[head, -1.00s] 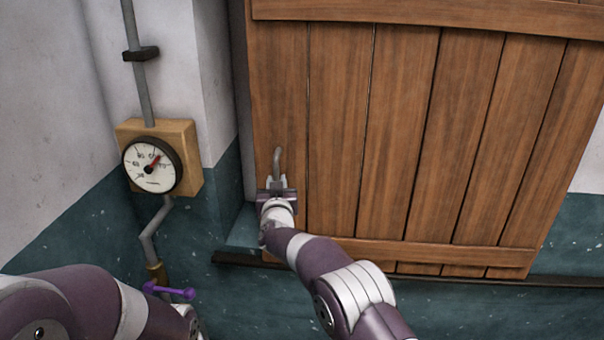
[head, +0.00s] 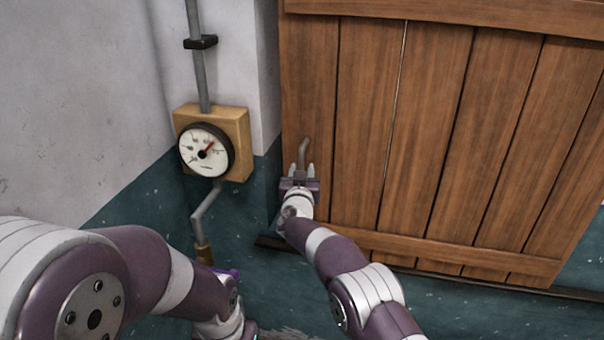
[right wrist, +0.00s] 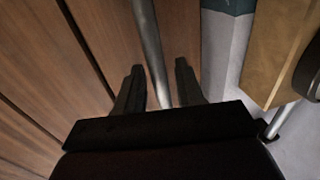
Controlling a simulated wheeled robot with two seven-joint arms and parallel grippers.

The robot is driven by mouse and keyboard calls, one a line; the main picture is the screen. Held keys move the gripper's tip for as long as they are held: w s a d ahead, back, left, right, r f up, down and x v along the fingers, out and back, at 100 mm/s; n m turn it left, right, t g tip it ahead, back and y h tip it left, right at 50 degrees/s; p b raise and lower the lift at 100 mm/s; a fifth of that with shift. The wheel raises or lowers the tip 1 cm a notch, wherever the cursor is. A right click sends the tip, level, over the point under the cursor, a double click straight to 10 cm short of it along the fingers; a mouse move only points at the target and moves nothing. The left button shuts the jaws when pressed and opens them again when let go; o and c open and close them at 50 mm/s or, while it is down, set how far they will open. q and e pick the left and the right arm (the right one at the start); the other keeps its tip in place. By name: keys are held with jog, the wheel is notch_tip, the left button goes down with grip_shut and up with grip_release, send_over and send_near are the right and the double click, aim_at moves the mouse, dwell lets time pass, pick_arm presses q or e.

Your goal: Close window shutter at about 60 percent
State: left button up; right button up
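The wooden plank shutter (head: 430,140) fills the right half of the head view. Its left edge is close to the pale wall corner, and its planks also show in the right wrist view (right wrist: 60,50). A bent grey metal handle (head: 304,150) is at its lower left. My right gripper (head: 301,171) is at this handle. In the right wrist view the handle rod (right wrist: 149,40) runs between the two separated fingers (right wrist: 159,82), with a visible gap on the right finger's side. Contact with the left finger cannot be told. My left arm reaches in from the left; its gripper is out of view.
A round gauge (head: 191,155) with a red needle pointing up right sits on a wooden block (head: 237,130) left of the shutter. A grey pipe (head: 196,75) runs above it. A dark rail (head: 430,270) runs under the shutter.

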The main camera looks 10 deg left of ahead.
jog(key=shift+s+f, duration=0.1)
jog(key=shift+f, duration=0.05)
jog(key=s+d+b, duration=0.1)
jog(key=s+b, duration=0.5)
jog(key=s, duration=0.6)
jog(key=shift+s+d+b, duration=0.25)
jog(key=shift+s+b, duration=0.05)
